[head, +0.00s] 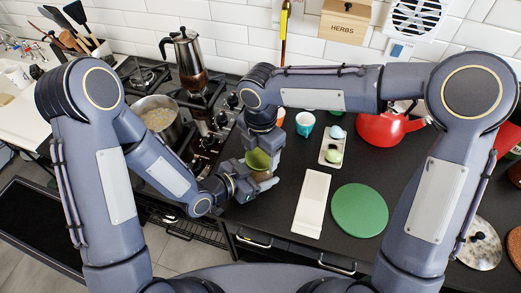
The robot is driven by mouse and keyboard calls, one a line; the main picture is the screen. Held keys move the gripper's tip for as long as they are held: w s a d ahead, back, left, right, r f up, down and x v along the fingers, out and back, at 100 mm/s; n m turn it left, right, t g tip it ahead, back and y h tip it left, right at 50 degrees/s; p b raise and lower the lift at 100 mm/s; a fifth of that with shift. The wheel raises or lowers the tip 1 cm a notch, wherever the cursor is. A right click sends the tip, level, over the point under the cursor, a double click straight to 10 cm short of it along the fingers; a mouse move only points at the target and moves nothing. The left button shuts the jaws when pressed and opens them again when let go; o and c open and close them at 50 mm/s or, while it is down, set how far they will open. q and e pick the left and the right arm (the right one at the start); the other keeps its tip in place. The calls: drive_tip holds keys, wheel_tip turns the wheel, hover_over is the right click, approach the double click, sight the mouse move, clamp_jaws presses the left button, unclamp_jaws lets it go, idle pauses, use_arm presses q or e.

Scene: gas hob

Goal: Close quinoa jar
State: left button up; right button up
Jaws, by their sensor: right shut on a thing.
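The quinoa jar (265,182) is a small vessel with tan contents, mostly hidden by my grippers, at the centre of the head view over the dark counter. A green round lid (258,160) is at the top of the jar, tilted toward the camera. My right gripper (264,150) reaches down from above and is shut on the green lid. My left gripper (248,184) comes in from the left and is beside the jar body; its fingers are partly hidden, so its grip is unclear. I cannot tell whether the lid touches the rim.
A gas hob with a steel pot (158,117) and a moka pot (184,55) is at the left. A white board (312,204), a green round mat (359,210), a small tray (333,145), a teal cup (305,124) and a red kettle (385,128) stand at the right.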

drive_tip(key=m, duration=0.4)
drive_tip(key=o, duration=1.2)
drive_tip(key=shift+c, duration=0.2)
wheel_tip(320, 180, up, 12)
use_arm(q)
drive_tip(key=o, duration=1.9)
drive_tip(key=shift+o, duration=0.2)
drive_tip(key=shift+a, duration=0.15)
